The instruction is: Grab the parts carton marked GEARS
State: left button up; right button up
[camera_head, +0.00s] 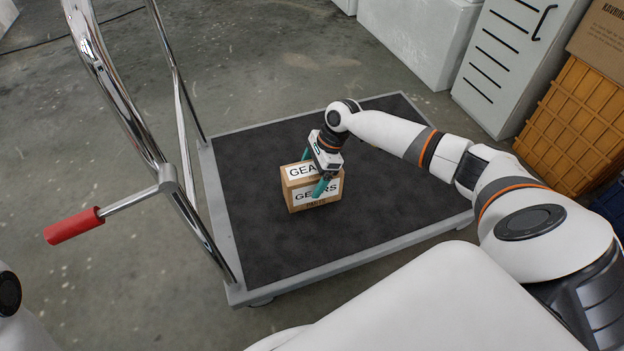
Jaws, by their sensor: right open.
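The parts carton (294,193) is a small brown box with white GEARS labels on its top and front. It sits upright on the black deck of a platform cart (390,215). My right gripper (314,174) is open, with its green fingers pointing down at the carton. One finger lies in front of the GEARS front label and the other shows near the far top edge. The gripper hides part of the top label. I cannot tell whether the fingers touch the carton. My left gripper is not in view.
The cart has a chrome push handle (122,103) on its left side and a red-gripped crank (74,226). A grey cabinet (505,60), an orange crate (570,120) and a white block (420,38) stand behind at the right. The deck around the carton is clear.

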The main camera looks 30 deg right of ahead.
jog(key=shift+c, duration=0.6)
jog(key=shift+r, duration=0.1)
jog(key=c, duration=1.4)
jog(key=shift+w+b, duration=0.1)
jog(key=shift+b, duration=0.45)
